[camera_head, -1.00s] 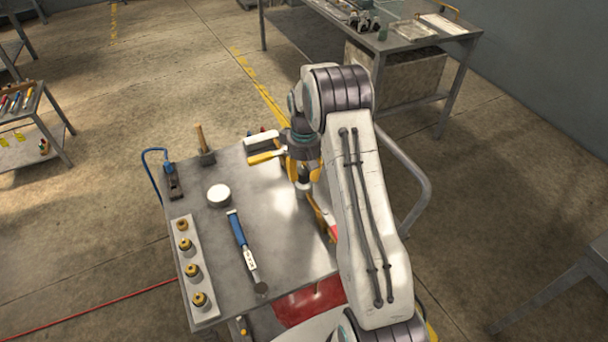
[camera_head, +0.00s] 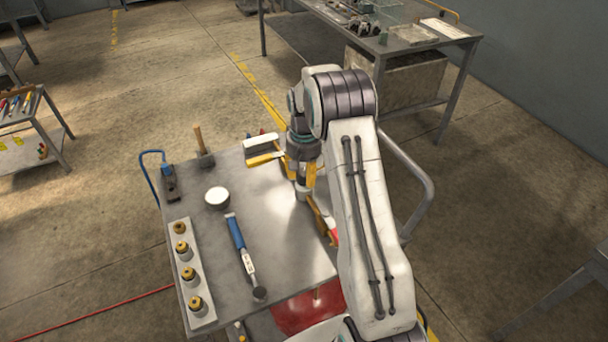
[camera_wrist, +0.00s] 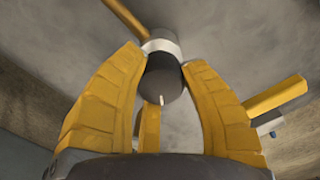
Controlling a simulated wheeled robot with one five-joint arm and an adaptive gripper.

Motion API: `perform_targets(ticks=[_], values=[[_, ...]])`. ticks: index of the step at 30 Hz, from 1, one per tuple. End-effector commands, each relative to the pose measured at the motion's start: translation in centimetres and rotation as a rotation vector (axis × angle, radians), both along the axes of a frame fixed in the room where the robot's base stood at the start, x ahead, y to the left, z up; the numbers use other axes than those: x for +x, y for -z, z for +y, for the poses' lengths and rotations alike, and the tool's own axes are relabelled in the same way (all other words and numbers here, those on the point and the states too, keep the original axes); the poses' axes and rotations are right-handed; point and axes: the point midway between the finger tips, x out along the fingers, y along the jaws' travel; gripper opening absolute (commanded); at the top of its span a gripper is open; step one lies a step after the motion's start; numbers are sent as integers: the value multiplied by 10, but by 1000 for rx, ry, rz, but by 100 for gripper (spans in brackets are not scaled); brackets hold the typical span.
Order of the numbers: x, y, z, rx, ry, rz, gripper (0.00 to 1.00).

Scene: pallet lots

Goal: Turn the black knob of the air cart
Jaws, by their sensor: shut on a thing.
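The black knob (camera_wrist: 166,82) of the air cart is in the middle of the wrist view, with a small white mark on its end. It stands out from a pale metal collar (camera_wrist: 160,46). My gripper (camera_wrist: 165,62) has its yellow fingers shut on the knob, one fingertip at each side. In the head view my gripper (camera_head: 302,182) points down at the right part of the cart's grey top (camera_head: 270,240). The fingers and arm largely hide the knob there; a pale metal base (camera_head: 304,196) shows below the fingertips.
On the cart top are a blue-handled tool (camera_head: 240,250), a white round piece (camera_head: 217,197), a strip with several brass fittings (camera_head: 199,285) and a hammer (camera_head: 204,150). A yellow-handled item (camera_head: 265,158) lies close beside my gripper. A bent rail (camera_head: 425,190) stands to the right.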

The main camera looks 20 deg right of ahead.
Motion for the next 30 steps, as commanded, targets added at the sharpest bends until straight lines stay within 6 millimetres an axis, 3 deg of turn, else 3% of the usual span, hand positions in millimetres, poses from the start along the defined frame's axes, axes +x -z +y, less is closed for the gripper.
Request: perform_targets(ticks=[11,12,20,30], values=[[-2,2,1,1,2,7,8],[-2,2,1,1,2,7,45],[-1,1,0,0,1,3,67],[0,-4,0,0,1,0,67]])
